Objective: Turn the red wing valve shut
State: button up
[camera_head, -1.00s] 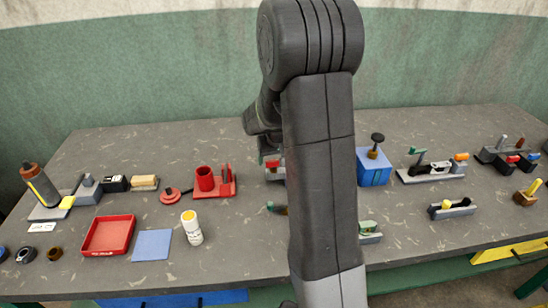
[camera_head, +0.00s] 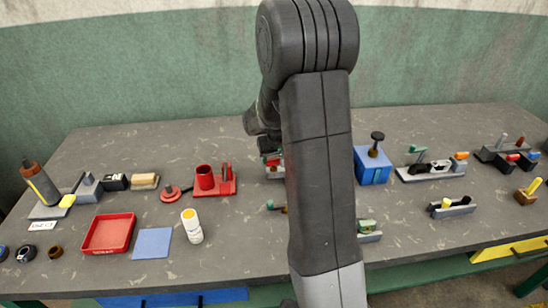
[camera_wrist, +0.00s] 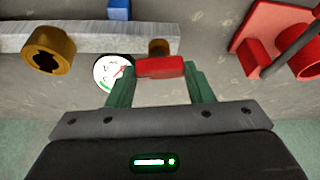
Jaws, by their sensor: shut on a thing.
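The red wing valve (camera_wrist: 160,67) shows in the wrist view as a red bar lying across the space between my gripper's green fingers. A brass-coloured stem (camera_wrist: 158,46) stands just behind it. My gripper (camera_wrist: 158,80) is shut on the wing, with one finger at each end. In the head view a small red part of the wing valve (camera_head: 273,162) shows beside my arm, which hides most of the fixture. A round white gauge (camera_wrist: 114,72) with a needle sits just left of the wing. A grey pipe or bar (camera_wrist: 90,38) runs behind.
A brass fitting (camera_wrist: 48,48) is at left in the wrist view. A red holder with a cup (camera_head: 215,181) stands left of my arm, and a blue box with a black knob (camera_head: 373,166) to the right.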

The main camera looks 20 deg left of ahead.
jog(key=n+b, duration=0.1)
jog(key=n, duration=0.1)
jog(key=n+g+y+b, duration=0.1)
jog(key=n+b, duration=0.1)
jog(key=shift+w+f+n+b, duration=0.15)
jog(key=shift+f+n+b, duration=0.05)
jog(key=shift+n+b, duration=0.1)
jog(key=shift+o, duration=0.2)
jog(key=n+b, duration=0.1)
jog(key=n+g+b, duration=0.1)
jog(key=n+b, duration=0.1)
jog(key=shift+w+d+n+g+y, duration=0.1)
jog(key=shift+n+g+y, duration=0.2)
jog(key=shift+y, duration=0.1)
jog(key=n+g+b, duration=0.1)
jog(key=n, duration=0.2)
jog(key=shift+r+n+g, duration=0.1)
jog(key=shift+n+g, duration=0.2)
jog(key=shift+w+r+n+g+h+b, duration=0.1)
jog(key=shift+n+g+h+b, duration=0.2)
jog(key=shift+n, duration=0.75)
jog(key=shift+w+n+g+h+b, duration=0.1)
jog(key=shift+n+g+b, duration=0.25)
jog(key=shift+n, duration=0.7)
jog(key=shift+c, duration=0.2)
jog(key=shift+o, duration=0.2)
jog(key=o, duration=1)
jog(key=shift+c, duration=0.2)
